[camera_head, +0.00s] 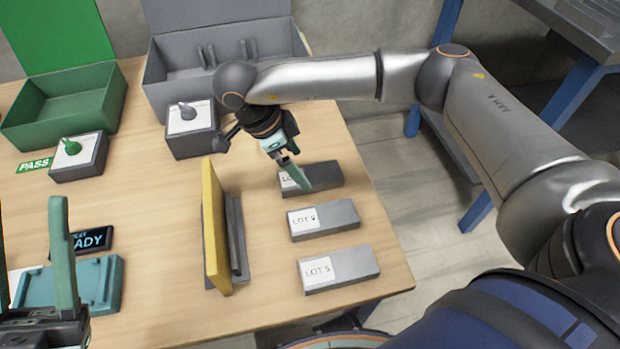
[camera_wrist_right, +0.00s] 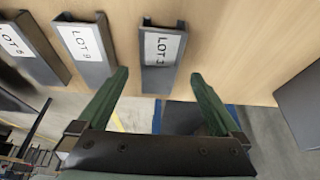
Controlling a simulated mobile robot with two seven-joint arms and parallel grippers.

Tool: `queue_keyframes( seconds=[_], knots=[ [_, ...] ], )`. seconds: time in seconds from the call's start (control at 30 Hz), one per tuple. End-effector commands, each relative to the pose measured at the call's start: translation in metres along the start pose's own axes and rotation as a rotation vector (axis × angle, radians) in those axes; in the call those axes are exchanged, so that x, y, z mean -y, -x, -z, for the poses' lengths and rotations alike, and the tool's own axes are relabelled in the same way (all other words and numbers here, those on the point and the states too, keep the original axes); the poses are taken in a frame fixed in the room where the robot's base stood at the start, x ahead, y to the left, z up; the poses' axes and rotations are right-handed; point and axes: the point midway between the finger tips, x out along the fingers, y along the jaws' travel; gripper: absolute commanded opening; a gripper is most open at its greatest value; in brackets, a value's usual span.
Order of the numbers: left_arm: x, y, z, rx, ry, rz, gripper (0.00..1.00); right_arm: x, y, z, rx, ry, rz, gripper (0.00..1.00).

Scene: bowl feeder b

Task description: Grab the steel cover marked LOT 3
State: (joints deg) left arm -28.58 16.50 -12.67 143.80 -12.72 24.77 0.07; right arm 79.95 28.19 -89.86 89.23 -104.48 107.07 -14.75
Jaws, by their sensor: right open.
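Three grey steel covers lie in a column at the table's right side. The far cover (camera_head: 325,177) is partly hidden by my right gripper (camera_head: 297,178); only "LO" of its label shows there. In the right wrist view this cover (camera_wrist_right: 160,78) lies ahead, between the open fingers of that gripper (camera_wrist_right: 158,80); its label's number is unclear, perhaps 1 or 3. The middle cover (camera_head: 340,220) reads LOT 6 or 9. The near cover (camera_head: 350,272) seems to read LOT 5. My right gripper is open and empty above the far cover. My left gripper (camera_head: 32,205) is open at the left edge.
A yellow panel (camera_head: 212,230) stands upright left of the covers. Behind are a grey box (camera_head: 185,95) with a knobbed block (camera_head: 190,145) before it, and a green bin (camera_head: 60,125). A teal fixture (camera_head: 100,285) sits near my left gripper. The table ends right of the covers.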

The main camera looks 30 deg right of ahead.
Motion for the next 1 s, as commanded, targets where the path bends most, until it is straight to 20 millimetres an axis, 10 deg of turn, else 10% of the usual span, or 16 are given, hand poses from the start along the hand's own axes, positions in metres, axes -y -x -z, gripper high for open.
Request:
queue_keyframes(
  seconds=[0.5,1.0],
  knots=[
    [-0.006,0.008,-0.008,0.001,0.028,0.000,0.50,-0.002,-0.042,0.004,0.001,0.000,-0.001,1.00],
    [-0.006,0.008,-0.009,0.002,0.025,-0.002,0.50,-0.002,-0.042,0.004,0.001,0.000,-0.002,0.44]
  ],
)
